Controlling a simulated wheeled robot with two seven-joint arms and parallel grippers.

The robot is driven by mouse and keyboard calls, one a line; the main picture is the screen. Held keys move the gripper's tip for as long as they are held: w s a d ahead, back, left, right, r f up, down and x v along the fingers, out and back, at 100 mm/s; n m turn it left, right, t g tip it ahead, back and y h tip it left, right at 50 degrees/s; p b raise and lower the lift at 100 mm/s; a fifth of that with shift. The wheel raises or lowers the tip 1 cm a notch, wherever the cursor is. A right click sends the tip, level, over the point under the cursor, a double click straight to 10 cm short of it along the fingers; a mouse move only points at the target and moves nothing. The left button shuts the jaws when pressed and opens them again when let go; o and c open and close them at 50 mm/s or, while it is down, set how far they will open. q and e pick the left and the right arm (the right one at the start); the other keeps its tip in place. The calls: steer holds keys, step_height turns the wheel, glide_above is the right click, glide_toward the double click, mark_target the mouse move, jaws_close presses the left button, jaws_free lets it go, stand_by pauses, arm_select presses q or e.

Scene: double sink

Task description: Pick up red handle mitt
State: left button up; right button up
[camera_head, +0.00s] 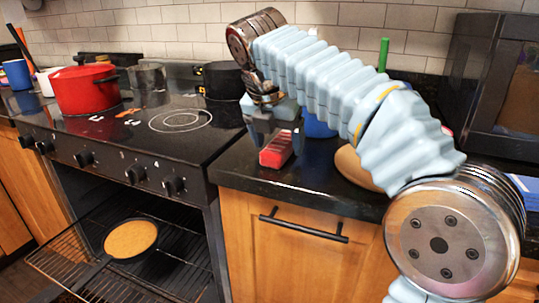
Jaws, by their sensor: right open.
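The red handle mitt (275,152) lies on the dark countertop (310,172), just right of the stove. It is a small red block-like shape with a paler end. My right gripper (277,136) points down right above the mitt, its fingers apart. The fingers overlap the mitt's upper part in the picture, and I cannot tell whether they touch it. My left gripper is not in view.
A red pot (85,90) and a dark pot (223,80) stand on the stovetop. The oven is open, with a black skillet (131,239) on its pulled-out rack (180,262). A blue item (319,124) and a wooden board (352,166) sit right of the mitt. A microwave (490,85) stands at right.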

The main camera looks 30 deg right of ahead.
steer(key=shift+w+d+f, duration=0.1)
steer(key=shift+d+f, duration=0.15)
steer(key=shift+f, duration=0.1)
steer(key=shift+r, duration=0.1)
steer(key=c, duration=1.2)
